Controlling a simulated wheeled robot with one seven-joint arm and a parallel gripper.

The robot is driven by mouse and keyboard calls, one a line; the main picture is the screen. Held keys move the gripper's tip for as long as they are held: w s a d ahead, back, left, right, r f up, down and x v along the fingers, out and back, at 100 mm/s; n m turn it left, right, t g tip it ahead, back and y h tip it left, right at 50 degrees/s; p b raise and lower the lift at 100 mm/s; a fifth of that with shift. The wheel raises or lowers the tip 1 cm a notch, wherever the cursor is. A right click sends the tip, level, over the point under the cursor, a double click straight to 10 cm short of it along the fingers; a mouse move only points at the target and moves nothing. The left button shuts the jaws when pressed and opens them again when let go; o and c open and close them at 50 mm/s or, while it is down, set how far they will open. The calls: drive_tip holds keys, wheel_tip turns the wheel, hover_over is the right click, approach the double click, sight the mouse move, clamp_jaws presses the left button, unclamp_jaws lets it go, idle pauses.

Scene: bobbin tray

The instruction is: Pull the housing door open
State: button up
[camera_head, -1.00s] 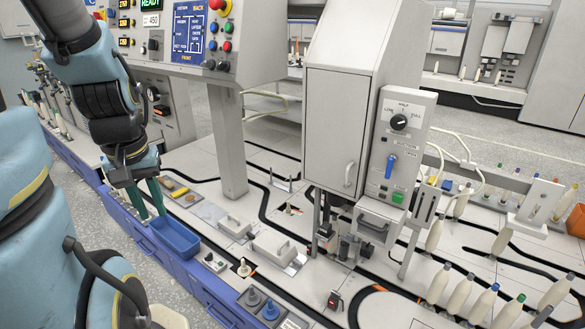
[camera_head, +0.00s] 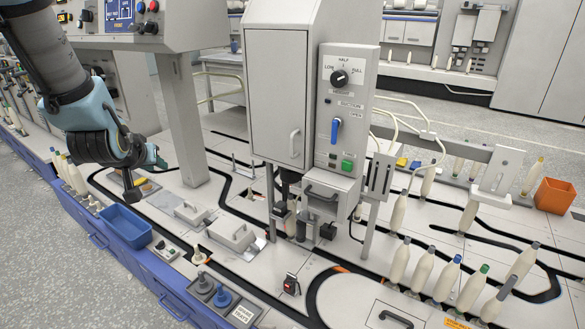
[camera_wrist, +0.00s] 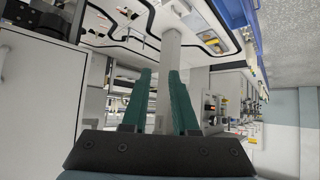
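The housing door (camera_head: 272,90) is a flat light-grey panel on the front of the tall grey housing. It looks shut, flush with its frame. Its vertical bar handle (camera_head: 294,142) is at the lower right of the door. My gripper (camera_head: 152,160) is left of the housing in the head view, well apart from the handle; its fingers are hard to make out there. In the wrist view two green fingers (camera_wrist: 160,100) stand apart with nothing between them. A pale grey panel (camera_wrist: 38,105) fills the left of that view, with part of a handle at its edge.
A control panel (camera_head: 327,110) with a black knob, blue lever and green button adjoins the door's right side. A grey post (camera_head: 187,125) stands between my gripper and the housing. A blue bin (camera_head: 126,227) and low grey blocks lie below. Several bobbins stand at right.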

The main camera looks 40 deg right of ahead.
drive_tip(key=s+d+f+m+h+b, duration=0.1)
drive_tip(key=s+d+f+h+b, duration=0.1)
drive_tip(key=d, duration=0.5)
drive_tip(key=s+d+f+m+h+b, duration=0.2)
drive_tip(key=d+h, duration=0.1)
drive_tip(key=d, duration=0.4)
drive_tip(key=m+h+b, duration=0.3)
drive_tip(key=h+b, duration=0.1)
drive_tip(key=h, duration=0.2)
approach(291, 147)
drive_tip(key=shift+g, duration=0.3)
drive_tip(key=p+x, duration=0.1)
drive_tip(key=x, duration=0.9)
drive_tip(key=shift+w+d, duration=0.2)
drive_tip(key=shift+w, duration=0.1)
clamp_jaws()
